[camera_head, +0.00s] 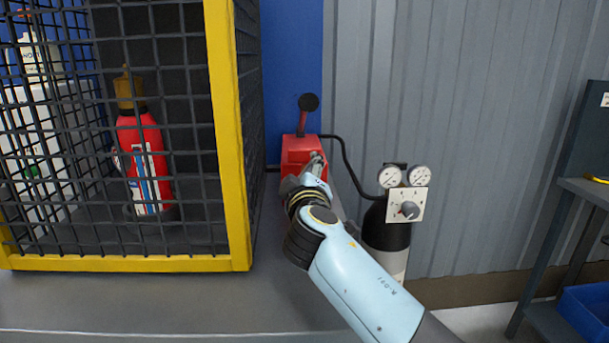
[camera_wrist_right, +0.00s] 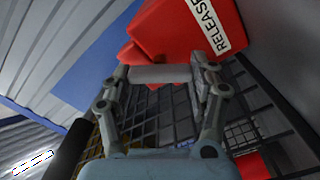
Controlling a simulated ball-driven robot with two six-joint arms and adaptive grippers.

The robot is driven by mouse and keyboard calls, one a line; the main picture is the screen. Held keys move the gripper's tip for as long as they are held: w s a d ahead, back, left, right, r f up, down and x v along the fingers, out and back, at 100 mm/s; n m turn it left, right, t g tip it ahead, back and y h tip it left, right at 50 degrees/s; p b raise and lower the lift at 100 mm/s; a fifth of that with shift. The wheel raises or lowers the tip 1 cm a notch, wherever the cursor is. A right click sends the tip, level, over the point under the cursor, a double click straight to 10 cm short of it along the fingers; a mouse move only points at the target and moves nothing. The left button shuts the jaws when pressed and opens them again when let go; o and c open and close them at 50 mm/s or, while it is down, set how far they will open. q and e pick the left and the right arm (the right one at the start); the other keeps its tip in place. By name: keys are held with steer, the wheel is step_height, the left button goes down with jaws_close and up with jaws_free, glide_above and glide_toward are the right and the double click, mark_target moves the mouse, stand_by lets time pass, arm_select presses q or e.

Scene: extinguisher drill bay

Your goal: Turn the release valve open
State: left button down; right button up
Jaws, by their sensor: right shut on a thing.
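The red release valve box (camera_head: 296,152) stands at the end of the grey bench, beside the yellow-framed cage. In the right wrist view the red box (camera_wrist_right: 178,28) carries a white label reading RELEASE. My right gripper (camera_head: 316,162) is at the front of the box. In the wrist view its two fingers (camera_wrist_right: 160,75) are shut on a pale grey bar (camera_wrist_right: 160,74) just in front of the box. How the bar joins the box is hidden. My left gripper is not in view.
A wire cage with a yellow frame (camera_head: 231,130) holds a red extinguisher (camera_head: 143,165) on the left. A black cylinder (camera_head: 386,236) with two gauges and a dial panel (camera_head: 407,206) stands to the right of my arm. A shelf unit (camera_head: 541,240) is at far right.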

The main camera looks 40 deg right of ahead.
steer(key=shift+f+n, duration=0.1)
steer(key=shift+n, duration=0.3)
steer(key=o, duration=1.2)
steer(key=v, duration=0.7)
steer(key=shift+s+a, duration=0.15)
steer(key=shift+s, duration=0.15)
